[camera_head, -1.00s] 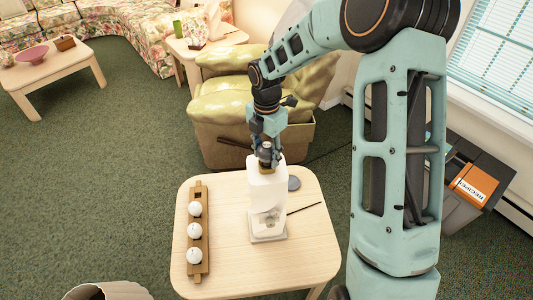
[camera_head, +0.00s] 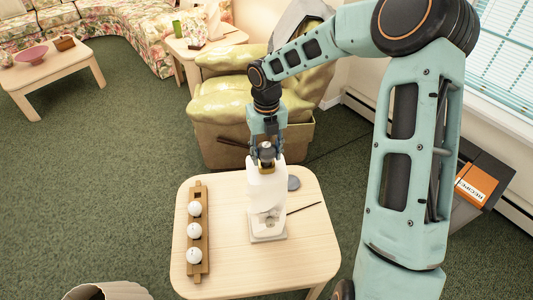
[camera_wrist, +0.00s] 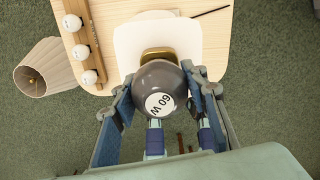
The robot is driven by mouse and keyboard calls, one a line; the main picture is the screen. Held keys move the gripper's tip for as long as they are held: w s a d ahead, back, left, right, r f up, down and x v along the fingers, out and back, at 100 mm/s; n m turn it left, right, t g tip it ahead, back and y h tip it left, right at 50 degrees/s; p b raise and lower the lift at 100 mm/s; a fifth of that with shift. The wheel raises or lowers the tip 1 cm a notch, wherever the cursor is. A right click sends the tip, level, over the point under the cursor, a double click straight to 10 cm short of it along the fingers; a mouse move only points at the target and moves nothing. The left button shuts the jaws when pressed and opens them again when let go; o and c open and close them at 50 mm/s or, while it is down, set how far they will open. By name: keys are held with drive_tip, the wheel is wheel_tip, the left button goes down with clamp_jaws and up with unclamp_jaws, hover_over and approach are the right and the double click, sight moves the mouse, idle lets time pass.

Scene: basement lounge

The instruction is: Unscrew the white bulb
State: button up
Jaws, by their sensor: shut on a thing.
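A white lamp body (camera_head: 267,188) with a squared base stands on the small wooden table (camera_head: 215,268); it also shows in the wrist view (camera_wrist: 128,48). A dark grey bulb (camera_wrist: 160,90) with a white "60 W" disc and a brass-coloured base (camera_wrist: 158,54) sits at the lamp's top. My gripper (camera_wrist: 160,98) is shut on this bulb, one finger at each side; in the head view the gripper (camera_head: 266,152) is above the lamp. Whether the bulb's thread is still engaged is hidden. Several white-topped bulbs (camera_head: 194,230) stand in a wooden rack (camera_head: 205,265) left of the lamp.
A dark thin stick (camera_head: 305,208) and a grey disc (camera_head: 293,183) lie right of the lamp. A lampshade (camera_head: 108,291) is at the table's front left. A green armchair (camera_head: 240,105) stands close behind the table. The table's front is clear.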

sight(267, 145)
drive_tip(key=shift+r, duration=0.2)
drive_tip(key=shift+r+p, duration=2)
drive_tip(key=shift+p, duration=0.25)
drive_tip(key=shift+r, duration=0.85)
